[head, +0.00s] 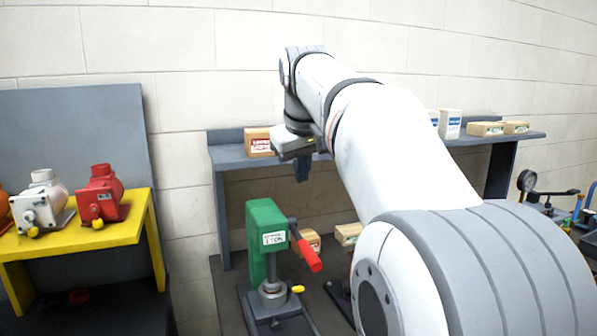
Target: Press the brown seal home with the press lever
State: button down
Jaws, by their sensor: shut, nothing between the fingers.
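The green press (266,236) stands on the dark bench, left of my arm. Its press lever has a red grip (309,255) and points down to the right. Below the press head is a round metal seat (272,293) with a small yellow piece beside it. I cannot make out a brown seal there. My gripper (301,169) hangs above and slightly right of the press, apart from the lever, with its fingers pointing down and shut on nothing.
Red (101,194) and white (43,203) motors stand on a yellow stand (141,226) at the left. A grey shelf (236,152) behind carries boxes. More small boxes (349,234) lie on the bench behind the press. A gauge (527,181) is at the far right.

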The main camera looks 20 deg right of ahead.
notch_tip(320, 180, down, 10)
jog(key=w+d, duration=0.1)
jog(key=shift+w+d, duration=0.3)
jog(key=shift+r, duration=0.1)
